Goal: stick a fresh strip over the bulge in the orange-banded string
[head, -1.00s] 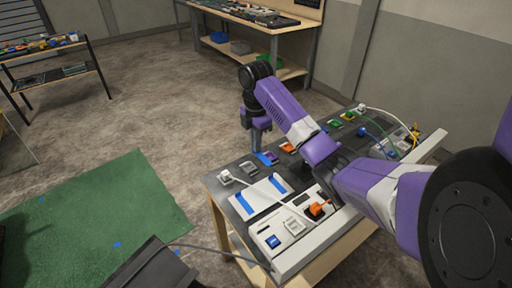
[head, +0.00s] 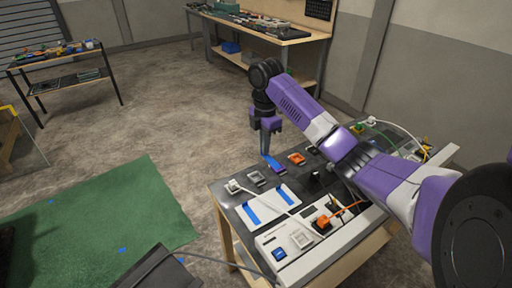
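The dark-topped console (head: 233,205) stands at the lower right in the head view. Two blue strips lie on white backing near its left end, a front-left one (head: 252,214) and a back-right one (head: 284,196). My gripper (head: 265,150) points down at the console's far edge, close to a blue piece (head: 275,165). I cannot tell whether it touches or holds that piece, or how wide its fingers are. An orange-coloured piece (head: 297,158) sits to the right of the blue one. The orange-banded string and its bulge cannot be made out; my arm covers part of the console.
An orange plug (head: 322,222) with an orange cable sits at the console's front. A white connector (head: 233,186) with a cable lies near its left end. A green mat (head: 100,215), a rack (head: 68,85) and a workbench (head: 265,28) stand apart, with open floor between.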

